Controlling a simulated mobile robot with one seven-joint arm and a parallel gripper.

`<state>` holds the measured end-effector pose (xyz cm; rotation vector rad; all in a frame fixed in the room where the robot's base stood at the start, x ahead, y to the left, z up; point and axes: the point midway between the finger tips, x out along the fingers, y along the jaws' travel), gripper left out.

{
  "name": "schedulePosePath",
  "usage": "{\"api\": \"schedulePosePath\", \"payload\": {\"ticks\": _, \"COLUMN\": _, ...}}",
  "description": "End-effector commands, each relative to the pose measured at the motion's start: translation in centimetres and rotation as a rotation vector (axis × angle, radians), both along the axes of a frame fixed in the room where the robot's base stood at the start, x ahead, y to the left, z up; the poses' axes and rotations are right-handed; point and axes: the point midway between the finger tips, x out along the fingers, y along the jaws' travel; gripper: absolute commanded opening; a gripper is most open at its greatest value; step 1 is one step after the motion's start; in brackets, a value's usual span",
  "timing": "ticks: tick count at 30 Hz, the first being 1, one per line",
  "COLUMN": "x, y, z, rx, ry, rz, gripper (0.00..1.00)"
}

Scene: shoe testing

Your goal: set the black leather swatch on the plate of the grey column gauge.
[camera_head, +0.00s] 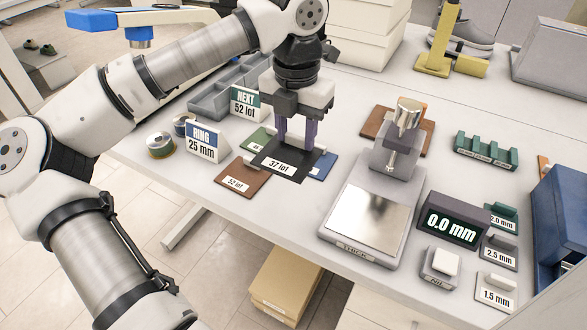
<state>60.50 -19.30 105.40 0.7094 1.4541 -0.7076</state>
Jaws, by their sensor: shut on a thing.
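The black leather swatch (278,166), labelled "37 lot", is in my gripper (295,148) left of the gauge. My gripper points down with its purple fingers shut on the swatch's far part. The swatch overlaps green, brown and blue swatches around it; I cannot tell whether it is lifted off them. The grey column gauge (385,190) stands to the right, with a bare, shiny square plate (368,215) at its front. Its silver head sits above the back of the base. The display (452,221) reads 0.0 mm.
A brown swatch (242,178), a green swatch (258,139) and a blue swatch (323,165) lie beside the black one. Signs reading RING 25 mm (202,142) and NEXT 52 lot (246,104) stand behind left. Small labelled blocks (497,290) stand right of the gauge.

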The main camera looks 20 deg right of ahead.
Motion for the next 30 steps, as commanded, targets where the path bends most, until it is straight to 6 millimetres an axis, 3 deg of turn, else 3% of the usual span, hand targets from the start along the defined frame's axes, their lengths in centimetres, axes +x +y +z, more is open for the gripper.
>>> {"api": "schedulePosePath", "payload": {"ticks": 6, "x": -0.1, "y": 0.0, "z": -5.1, "rx": 0.0, "ry": 0.004, "rz": -0.002, "gripper": 0.15}}
{"api": "schedulePosePath", "payload": {"ticks": 19, "x": 0.0, "y": 0.0, "z": -10.3, "rx": -0.001, "ry": 0.003, "rz": -0.001, "gripper": 0.15}}
{"api": "schedulePosePath", "payload": {"ticks": 30, "x": 0.0, "y": 0.0, "z": -11.3, "rx": 0.0, "ry": -0.001, "rz": -0.001, "gripper": 0.15}}
